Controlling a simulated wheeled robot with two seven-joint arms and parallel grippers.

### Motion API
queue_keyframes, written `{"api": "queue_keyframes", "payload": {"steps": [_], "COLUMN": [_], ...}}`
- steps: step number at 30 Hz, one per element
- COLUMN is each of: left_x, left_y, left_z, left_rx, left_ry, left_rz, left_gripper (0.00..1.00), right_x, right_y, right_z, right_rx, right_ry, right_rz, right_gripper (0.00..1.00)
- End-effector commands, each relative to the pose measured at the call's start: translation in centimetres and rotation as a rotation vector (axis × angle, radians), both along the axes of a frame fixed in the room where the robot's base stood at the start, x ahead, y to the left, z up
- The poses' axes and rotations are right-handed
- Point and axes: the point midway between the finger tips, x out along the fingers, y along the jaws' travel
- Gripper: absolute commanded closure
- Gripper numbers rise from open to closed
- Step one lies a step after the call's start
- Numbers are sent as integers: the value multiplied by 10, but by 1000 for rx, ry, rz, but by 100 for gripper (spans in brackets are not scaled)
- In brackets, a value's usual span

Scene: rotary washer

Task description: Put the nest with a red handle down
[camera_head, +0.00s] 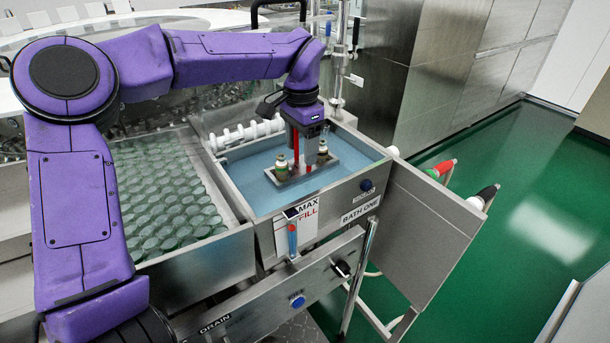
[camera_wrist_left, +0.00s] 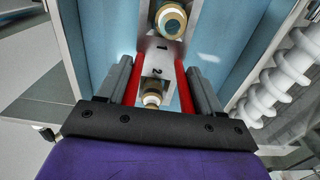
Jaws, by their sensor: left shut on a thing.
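The nest (camera_head: 303,181) is a metal plate carrying cream-topped pieces. It is over the blue bath labelled BATH ONE (camera_head: 362,208); I cannot tell whether it touches anything beneath. My left gripper (camera_head: 308,153) points down from above, shut on the nest's handle between the cream-topped pieces. Red strips show along the fingers at the grip. In the left wrist view the nest plate (camera_wrist_left: 176,50) bears the marks 1 and 2, and my left gripper (camera_wrist_left: 160,84) straddles its middle. The fingers hide much of the handle. My right gripper is not in view.
A tray of round green-glass pieces (camera_head: 165,205) stands left of the bath. A white spiral part (camera_head: 250,134) runs along the bath's back left edge. Red-tipped (camera_head: 445,166) and black-tipped (camera_head: 487,192) fittings stick out at the right. Blue bath surface is clear around the nest.

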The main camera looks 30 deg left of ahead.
Motion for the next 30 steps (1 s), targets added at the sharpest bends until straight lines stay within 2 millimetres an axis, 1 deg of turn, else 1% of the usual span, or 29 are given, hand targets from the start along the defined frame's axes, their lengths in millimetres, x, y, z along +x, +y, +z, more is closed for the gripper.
{"api": "queue_keyframes", "payload": {"steps": [1,5,9,11,13,19,22,23,24,25,30], "left_x": [-1,-1,-1,0,0,1,1,1,1,1,1], "left_y": [1,2,1,0,0,0,0,0,0,0,0], "left_z": [-8,-27,-52,-59,-63,-63,-67,-67,-66,-66,-65], "left_rx": [-2,-1,-1,-1,0,-1,-1,0,0,0,0], "left_ry": [3,3,4,0,-1,-2,-2,-1,-1,0,0], "left_rz": [3,3,1,1,1,0,0,0,0,-1,-1], "left_gripper": [95,95,95,95,95,95,95,31,18,9,9], "right_x": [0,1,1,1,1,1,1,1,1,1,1], "right_y": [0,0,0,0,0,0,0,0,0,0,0], "right_z": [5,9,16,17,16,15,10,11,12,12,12], "right_rx": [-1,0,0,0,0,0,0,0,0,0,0], "right_ry": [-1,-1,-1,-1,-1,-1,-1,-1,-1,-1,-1], "right_rz": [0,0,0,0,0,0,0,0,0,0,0], "right_gripper": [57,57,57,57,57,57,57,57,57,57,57]}}
